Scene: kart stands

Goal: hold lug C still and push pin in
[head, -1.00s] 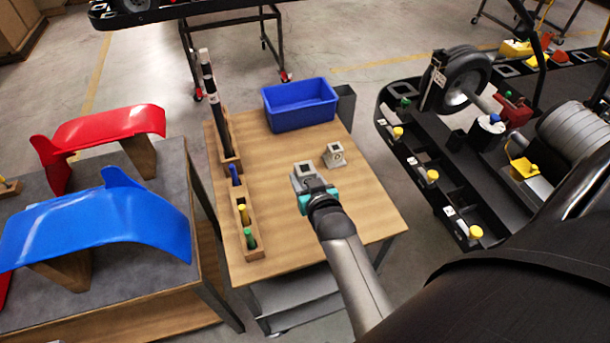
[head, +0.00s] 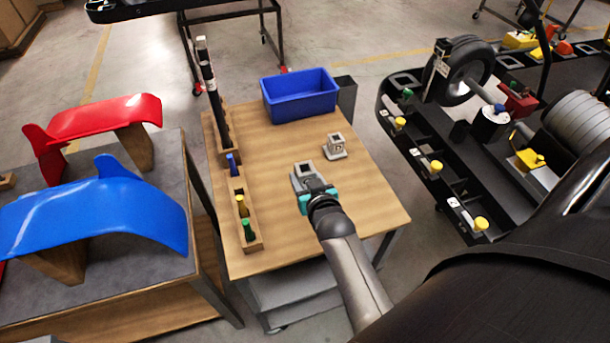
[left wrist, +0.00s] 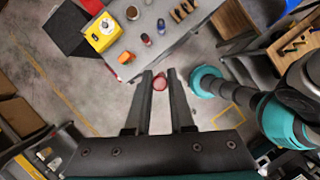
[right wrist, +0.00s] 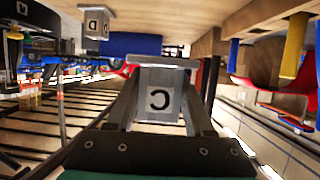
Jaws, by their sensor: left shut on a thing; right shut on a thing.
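Lug C (head: 304,173), a grey block with a square opening, is at the middle of the wooden table. My right gripper (head: 312,190) is shut on it from the near side. In the right wrist view, the letter C on lug C (right wrist: 159,100) shows between the fingers. My left gripper (left wrist: 160,80) is outside the head view. In the left wrist view it is shut on a red pin (left wrist: 160,84), of which only the round end shows. The floor lies behind that pin, apart from lug C.
Lug D (head: 336,147) stands behind lug C on the wooden table (head: 350,210). A blue bin (head: 300,96) is at the back. A rack (head: 252,240) with blue, yellow and green pins runs along the left edge. A black kart (head: 415,160) stands at the right.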

